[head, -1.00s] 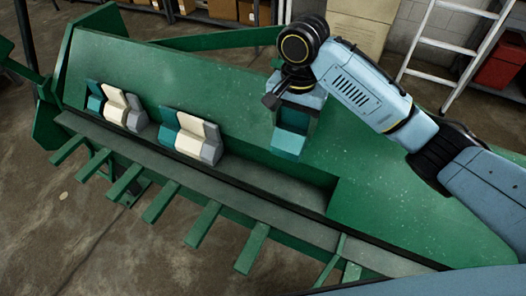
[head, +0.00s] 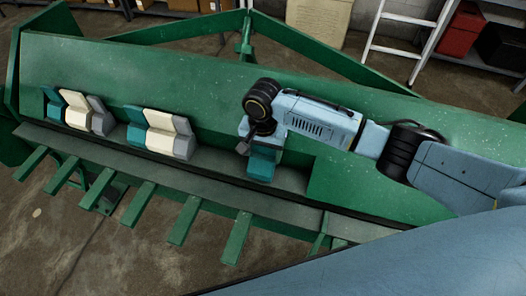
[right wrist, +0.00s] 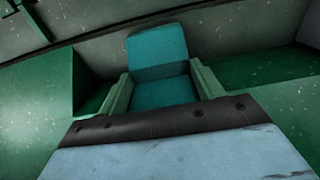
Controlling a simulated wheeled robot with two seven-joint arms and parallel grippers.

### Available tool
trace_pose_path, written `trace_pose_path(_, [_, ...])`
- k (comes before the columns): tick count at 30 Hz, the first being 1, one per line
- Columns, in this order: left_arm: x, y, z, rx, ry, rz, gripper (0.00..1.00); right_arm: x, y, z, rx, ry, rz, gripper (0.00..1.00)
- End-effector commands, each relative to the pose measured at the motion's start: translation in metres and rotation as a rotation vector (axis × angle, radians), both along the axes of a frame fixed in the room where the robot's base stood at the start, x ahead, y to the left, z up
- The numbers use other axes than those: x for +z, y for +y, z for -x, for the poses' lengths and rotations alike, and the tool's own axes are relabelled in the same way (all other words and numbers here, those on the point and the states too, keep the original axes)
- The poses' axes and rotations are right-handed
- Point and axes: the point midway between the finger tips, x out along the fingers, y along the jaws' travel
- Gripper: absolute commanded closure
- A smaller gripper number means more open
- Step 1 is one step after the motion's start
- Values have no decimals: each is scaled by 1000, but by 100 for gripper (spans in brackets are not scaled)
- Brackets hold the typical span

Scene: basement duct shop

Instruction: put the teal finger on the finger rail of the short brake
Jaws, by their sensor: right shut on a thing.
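The teal finger (head: 262,163) is a teal block held in my right gripper (head: 261,148). It hangs at the recess of the green brake (head: 330,100), right of the seated fingers and left of a raised green section. In the right wrist view the teal finger (right wrist: 158,62) sits between the two gripper jaws (right wrist: 163,95). The finger rail (head: 215,163) is the grey strip along the recess, and whether the teal finger touches it I cannot tell. My left gripper is out of view.
Two groups of fingers stand on the rail at left: one of teal, cream and grey (head: 77,112), one of teal, cream and grey (head: 160,135). The recess between the second group and the raised section (head: 350,185) is free apart from the held finger. Green arms (head: 185,218) project in front.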

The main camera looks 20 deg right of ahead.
Motion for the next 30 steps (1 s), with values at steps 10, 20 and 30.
trace_pose_path(10, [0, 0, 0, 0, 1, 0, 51, -3, 0, 0, 0, -1, -1, 78])
trace_pose_path(20, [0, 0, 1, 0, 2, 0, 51, -5, 0, 0, 0, -1, -1, 12])
trace_pose_path(30, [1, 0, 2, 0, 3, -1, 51, 8, 0, -1, 1, -3, -2, 12])
